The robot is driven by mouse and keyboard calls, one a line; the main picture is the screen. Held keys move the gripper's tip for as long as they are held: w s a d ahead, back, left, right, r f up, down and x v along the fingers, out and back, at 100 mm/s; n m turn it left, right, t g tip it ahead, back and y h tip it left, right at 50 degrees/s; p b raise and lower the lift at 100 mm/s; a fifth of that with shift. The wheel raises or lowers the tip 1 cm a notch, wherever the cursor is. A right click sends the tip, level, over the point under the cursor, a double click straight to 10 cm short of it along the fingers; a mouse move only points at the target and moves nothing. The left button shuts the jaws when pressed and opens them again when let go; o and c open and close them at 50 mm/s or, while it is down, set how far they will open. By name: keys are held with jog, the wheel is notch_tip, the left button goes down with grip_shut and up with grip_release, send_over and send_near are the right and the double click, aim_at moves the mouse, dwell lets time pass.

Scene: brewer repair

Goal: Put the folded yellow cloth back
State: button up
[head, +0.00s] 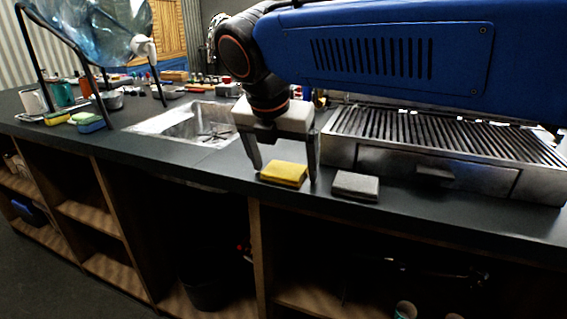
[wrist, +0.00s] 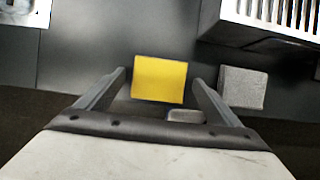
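The folded yellow cloth (head: 284,174) lies flat on the dark counter near its front edge, left of a folded grey cloth (head: 355,186). In the wrist view the yellow cloth (wrist: 160,79) sits between the two fingers, with the grey cloth (wrist: 243,88) just outside the right finger. My gripper (head: 285,175) is open and points down, its fingers on either side of the yellow cloth. In the wrist view my gripper (wrist: 160,80) shows a gap between each finger and the cloth. I cannot tell how far the fingertips are above the counter.
A metal grill (head: 440,150) stands right of the cloths. A sink (head: 185,122) is set into the counter on the left. Open shelves (head: 90,215) lie below.

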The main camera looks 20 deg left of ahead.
jog(key=shift+r, duration=0.1)
jog(key=v, duration=1.2)
jog(key=shift+r, duration=0.1)
